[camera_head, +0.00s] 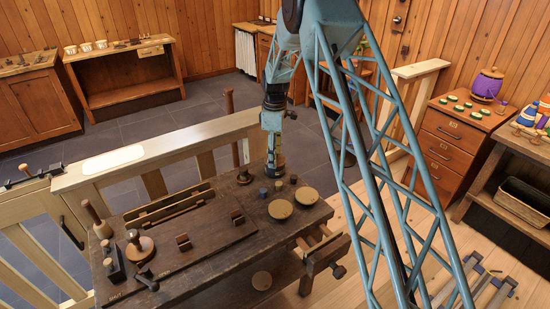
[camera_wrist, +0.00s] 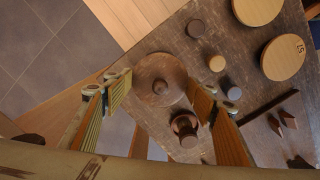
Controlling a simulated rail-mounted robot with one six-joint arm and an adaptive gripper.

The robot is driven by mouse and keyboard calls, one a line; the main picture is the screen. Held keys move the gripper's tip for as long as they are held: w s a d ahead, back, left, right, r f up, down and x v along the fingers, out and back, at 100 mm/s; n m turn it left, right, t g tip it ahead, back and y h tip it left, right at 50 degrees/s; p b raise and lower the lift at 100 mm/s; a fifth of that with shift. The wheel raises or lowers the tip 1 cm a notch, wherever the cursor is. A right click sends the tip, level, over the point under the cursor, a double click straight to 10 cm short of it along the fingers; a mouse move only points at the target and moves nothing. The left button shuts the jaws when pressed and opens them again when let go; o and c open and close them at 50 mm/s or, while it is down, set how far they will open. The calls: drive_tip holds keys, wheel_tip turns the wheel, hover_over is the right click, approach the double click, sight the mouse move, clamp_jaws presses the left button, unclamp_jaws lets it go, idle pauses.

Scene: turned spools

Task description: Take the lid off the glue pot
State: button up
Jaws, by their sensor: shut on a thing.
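The round brown lid (camera_wrist: 150,72) with a small knob in its middle fills the space between my fingers in the wrist view. My gripper (camera_wrist: 160,92) is shut on the lid, one finger at each side of its rim. In the head view my gripper (camera_head: 273,164) points down at the far edge of the dark workbench, behind the small turned pieces. The glue pot's body is hidden below the lid, and I cannot tell whether there is a gap between them.
The workbench (camera_head: 215,262) holds a dark turned piece (camera_wrist: 184,126) close beside my right finger, several small cylinders, and two pale discs (camera_head: 280,208) (camera_head: 307,195). A pale railing (camera_head: 170,152) runs behind the bench. A drawer cabinet (camera_head: 447,142) stands at right.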

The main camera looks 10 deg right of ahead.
drive_tip(key=shift+r+p, duration=0.35)
drive_tip(key=shift+r, duration=1.15)
drive_tip(key=shift+s+r, duration=0.15)
drive_tip(key=s+r+p, duration=0.1)
drive_tip(key=s, duration=1.4)
drive_tip(key=shift+s+d+r, duration=0.2)
drive_tip(key=shift+s+d, duration=0.1)
drive_tip(key=shift+s, duration=0.05)
